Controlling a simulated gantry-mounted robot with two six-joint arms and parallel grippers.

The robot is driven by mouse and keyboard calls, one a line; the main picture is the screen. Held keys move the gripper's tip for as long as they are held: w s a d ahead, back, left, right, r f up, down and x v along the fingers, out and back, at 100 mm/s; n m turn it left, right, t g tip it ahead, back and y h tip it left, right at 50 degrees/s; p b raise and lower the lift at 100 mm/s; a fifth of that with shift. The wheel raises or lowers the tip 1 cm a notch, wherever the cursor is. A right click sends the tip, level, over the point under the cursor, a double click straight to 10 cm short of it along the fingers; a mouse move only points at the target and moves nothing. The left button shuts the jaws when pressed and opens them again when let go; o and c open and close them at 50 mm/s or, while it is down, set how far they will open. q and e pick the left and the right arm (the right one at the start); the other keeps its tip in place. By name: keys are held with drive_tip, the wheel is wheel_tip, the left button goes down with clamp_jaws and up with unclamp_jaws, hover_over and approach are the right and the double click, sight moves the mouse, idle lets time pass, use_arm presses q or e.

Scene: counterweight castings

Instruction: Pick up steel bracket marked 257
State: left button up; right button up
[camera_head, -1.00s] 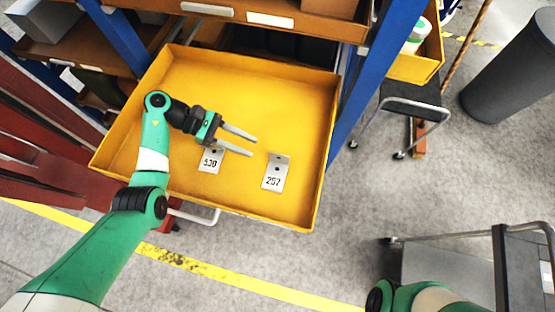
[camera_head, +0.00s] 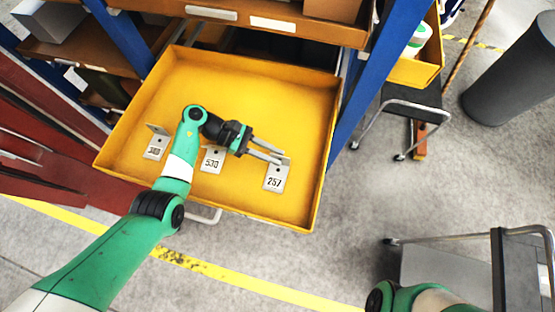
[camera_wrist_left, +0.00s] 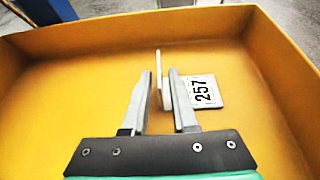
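The steel bracket marked 257 (camera_head: 275,180) is a small L-shaped plate near the front right of the yellow drawer. Its flat part lies on the drawer floor and its flange stands upright at the back. In the left wrist view its label part (camera_wrist_left: 204,92) shows to the right of my fingers. My left gripper (camera_head: 282,159) is at the upright flange. In the left wrist view the flange stands between the two fingers (camera_wrist_left: 160,74), close to the right one; a gap shows on the left side. The fingers are partly open. My right gripper is out of view.
The yellow drawer (camera_head: 245,80) has raised walls around the brackets. A bracket marked 530 (camera_head: 212,161) lies left of the 257 one, under my left gripper's side. Another bracket (camera_head: 154,152) lies farther left. Blue posts and shelves stand behind.

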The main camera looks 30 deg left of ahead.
use_arm(q)
clamp_jaws()
idle(1.1)
